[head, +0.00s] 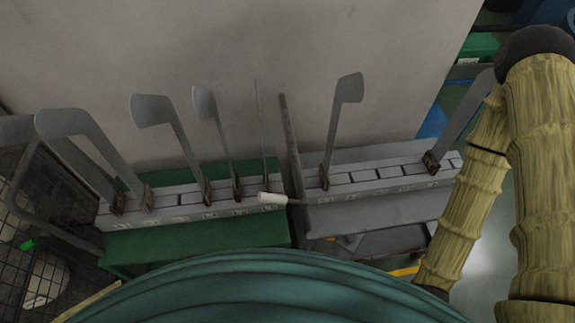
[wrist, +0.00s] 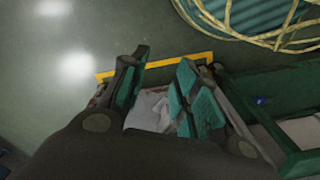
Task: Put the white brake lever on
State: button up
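The white brake lever (head: 272,198) is a short white cylinder on a thin rod. In the head view it sits at the front edge of the board row, near the gap between the left and right sections. My gripper (wrist: 160,88) shows in the wrist view with its two teal-padded fingers apart and nothing between them. It points down toward the floor and a yellow-edged frame. My gripper is out of sight in the head view, where only my arm shows on the right. The lever cannot be made out in the wrist view.
Several grey sock boards (head: 350,88) stand upright along the slotted rail (head: 380,178). A green bench (head: 190,242) supports the left section. A black wire rack (head: 30,255) stands at far left. A green frame (wrist: 262,120) runs close to my gripper's right.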

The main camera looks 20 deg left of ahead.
aim_at(271, 199)
jog(key=k, duration=1.25)
jog(key=u, duration=0.45)
jog(key=i, duration=0.65)
jog(key=z, duration=0.2)
